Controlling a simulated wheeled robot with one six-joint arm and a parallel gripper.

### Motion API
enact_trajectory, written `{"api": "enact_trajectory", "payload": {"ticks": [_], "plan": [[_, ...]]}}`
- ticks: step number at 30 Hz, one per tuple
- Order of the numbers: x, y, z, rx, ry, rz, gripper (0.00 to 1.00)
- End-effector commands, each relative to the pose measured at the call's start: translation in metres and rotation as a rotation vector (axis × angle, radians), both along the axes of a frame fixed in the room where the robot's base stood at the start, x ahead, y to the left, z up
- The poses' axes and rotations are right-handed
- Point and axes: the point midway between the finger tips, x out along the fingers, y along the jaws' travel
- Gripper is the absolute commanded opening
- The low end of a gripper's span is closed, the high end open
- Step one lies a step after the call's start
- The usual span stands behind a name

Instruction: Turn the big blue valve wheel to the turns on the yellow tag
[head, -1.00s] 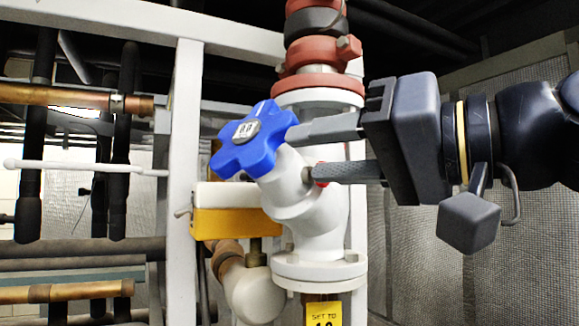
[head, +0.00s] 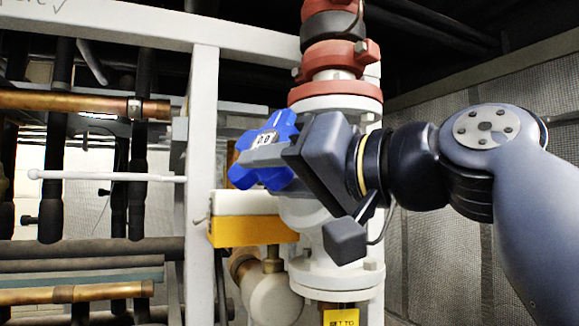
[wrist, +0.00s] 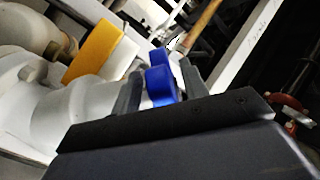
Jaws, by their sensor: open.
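The blue valve wheel (head: 284,124) is a lobed handwheel on the white angled valve body (head: 302,213). A small counter (head: 266,140) on its hub seems to show zeros, partly covered.
A yellow-and-white box (head: 252,232) sits just below the wheel. A white frame post (head: 203,170) stands left of it. A red coupling (head: 335,56) is above the valve. Copper and black pipes fill the left. The mesh wall (head: 425,240) is at right.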

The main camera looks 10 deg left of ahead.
Motion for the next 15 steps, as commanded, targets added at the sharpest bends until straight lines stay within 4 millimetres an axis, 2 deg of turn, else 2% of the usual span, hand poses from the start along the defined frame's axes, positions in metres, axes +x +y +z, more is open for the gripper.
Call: {"api": "enact_trajectory", "payload": {"ticks": [6, 15], "plan": [[0.0049, 0.0104, 0.0004, 0.000, -0.001, 0.002, 0.42], [0.0059, 0.0112, 0.0000, 0.000, -0.001, -0.001, 0.42]]}}
